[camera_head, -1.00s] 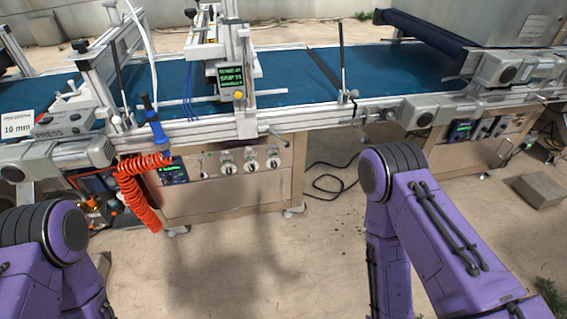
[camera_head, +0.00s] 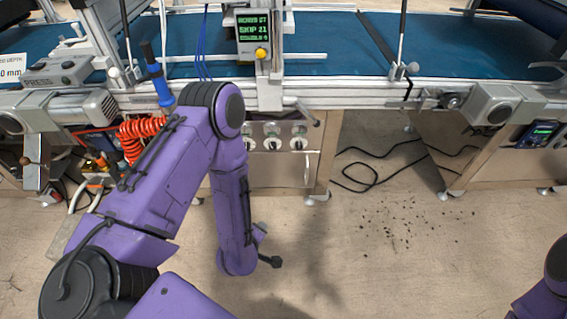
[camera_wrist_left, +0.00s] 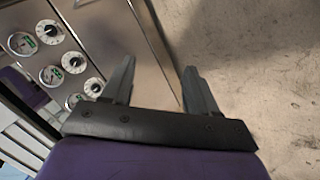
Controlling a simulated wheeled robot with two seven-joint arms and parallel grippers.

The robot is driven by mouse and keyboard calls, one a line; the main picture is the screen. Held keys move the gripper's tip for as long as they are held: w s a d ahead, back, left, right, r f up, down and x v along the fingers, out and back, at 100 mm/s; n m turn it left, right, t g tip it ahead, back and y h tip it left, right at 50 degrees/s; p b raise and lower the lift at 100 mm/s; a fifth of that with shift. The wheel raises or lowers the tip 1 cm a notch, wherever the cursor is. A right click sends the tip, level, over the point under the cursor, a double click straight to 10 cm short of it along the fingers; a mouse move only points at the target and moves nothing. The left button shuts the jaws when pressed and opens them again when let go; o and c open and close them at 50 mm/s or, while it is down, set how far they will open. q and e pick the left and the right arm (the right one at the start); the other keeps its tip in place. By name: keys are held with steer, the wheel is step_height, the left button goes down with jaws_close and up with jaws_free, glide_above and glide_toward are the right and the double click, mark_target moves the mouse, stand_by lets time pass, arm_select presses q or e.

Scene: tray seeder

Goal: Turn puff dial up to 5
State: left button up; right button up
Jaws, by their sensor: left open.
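The front panel of the seeder (camera_head: 270,172) carries a row of round gauges, with white-and-black dials (camera_head: 271,143) below them. In the left wrist view, three dials (camera_wrist_left: 74,62) and three gauges (camera_wrist_left: 50,75) show at the left, seen tilted. The labels and settings are too small to read, so I cannot tell which is the puff dial. My purple left arm covers part of the panel in the head view. My left gripper (camera_head: 267,247) hangs low in front of the panel, below the dials. In the wrist view its fingers (camera_wrist_left: 160,85) are apart and empty. My right gripper is out of view.
A green-text display (camera_head: 262,32) with a yellow knob stands above the blue conveyor (camera_head: 330,38). A red coiled hose (camera_head: 135,135) hangs left of the panel. A black cable (camera_head: 375,170) lies on the floor between the machines. Open floor lies in front.

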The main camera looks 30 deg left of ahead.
arm_select(q)
steer(key=w+a+f+n+t+y+b, duration=0.1)
steer(key=w+f+n+t+b, duration=0.4)
steer(key=w+n+b, duration=0.7)
steer(key=n+t+y+b, duration=0.3)
steer(key=n+y+b, duration=0.3)
steer(key=n, duration=0.8)
glide_toward(273, 148)
steer(key=shift+n+h, duration=0.3)
steer(key=b+x, duration=0.3)
steer(key=x, duration=0.4)
steer(key=shift+w+a+f, duration=0.1)
steer(key=shift+a, duration=0.2)
steer(key=shift+w+a, duration=0.2)
steer(key=shift+w, duration=0.25)
steer(key=c, duration=1)
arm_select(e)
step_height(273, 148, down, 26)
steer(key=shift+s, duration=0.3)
